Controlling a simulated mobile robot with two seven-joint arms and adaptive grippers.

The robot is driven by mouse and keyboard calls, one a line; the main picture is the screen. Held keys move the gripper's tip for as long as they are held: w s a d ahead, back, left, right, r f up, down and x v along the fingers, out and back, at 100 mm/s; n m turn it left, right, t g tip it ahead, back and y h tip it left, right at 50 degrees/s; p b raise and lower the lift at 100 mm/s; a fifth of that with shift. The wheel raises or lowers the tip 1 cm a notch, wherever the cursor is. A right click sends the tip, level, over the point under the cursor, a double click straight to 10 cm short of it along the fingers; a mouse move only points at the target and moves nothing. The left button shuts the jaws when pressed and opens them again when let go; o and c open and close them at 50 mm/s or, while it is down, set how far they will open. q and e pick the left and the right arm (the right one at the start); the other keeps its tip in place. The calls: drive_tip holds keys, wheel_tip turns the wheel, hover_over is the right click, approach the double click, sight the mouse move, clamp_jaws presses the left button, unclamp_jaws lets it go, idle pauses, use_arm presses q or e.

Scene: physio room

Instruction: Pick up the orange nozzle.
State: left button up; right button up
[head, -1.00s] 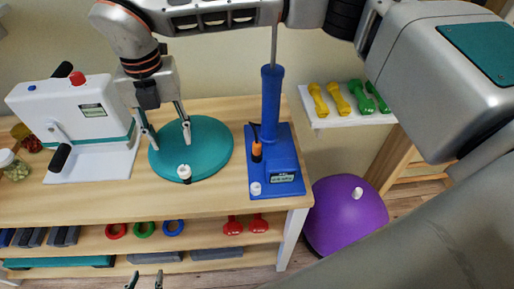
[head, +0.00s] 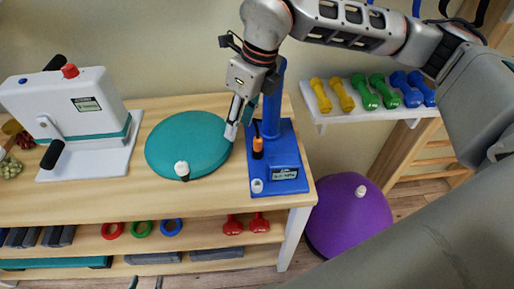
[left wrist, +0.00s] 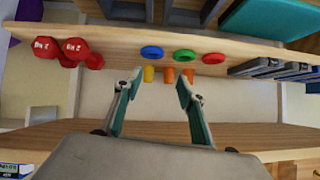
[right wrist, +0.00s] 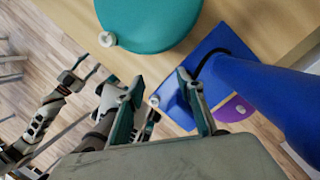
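The orange nozzle (head: 257,145), orange above a dark lower part, stands upright on the blue pump's base (head: 289,178) in the head view. I cannot make it out in the right wrist view. My right gripper (head: 240,122) is just left of and above the nozzle, beside the pump column, and is apart from it as far as I can tell. Its fingers are open and empty in the right wrist view (right wrist: 162,92). My left gripper (left wrist: 158,80) is open and empty, facing the lower shelf; only its tips show at the bottom of the head view (head: 146,284).
A teal cushion (head: 190,140) with a white-capped valve (head: 182,170) lies left of the pump. The blue pump column (head: 277,105) stands close behind the nozzle. A white cap (head: 257,186) sits on the base's front corner. A purple ball (head: 345,220) is right of the table.

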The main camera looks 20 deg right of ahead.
sight(259, 139)
drive_tip(key=s+d+f+n+t, duration=0.1)
drive_tip(key=s+d+n, duration=0.15)
drive_tip(key=d, duration=0.35)
drive_tip(key=shift+n, duration=0.25)
drive_tip(key=shift+w+b+x, duration=0.2)
drive_tip(key=shift+x, duration=1.15)
drive_tip(key=shift+w+b+x, duration=0.15)
drive_tip(key=shift+b+x, duration=0.05)
drive_tip(key=shift+x, duration=1.1)
drive_tip(key=shift+w+b+x, duration=0.2)
drive_tip(key=shift+x, duration=1.15)
drive_tip(key=shift+d+r, duration=0.15)
clamp_jaws()
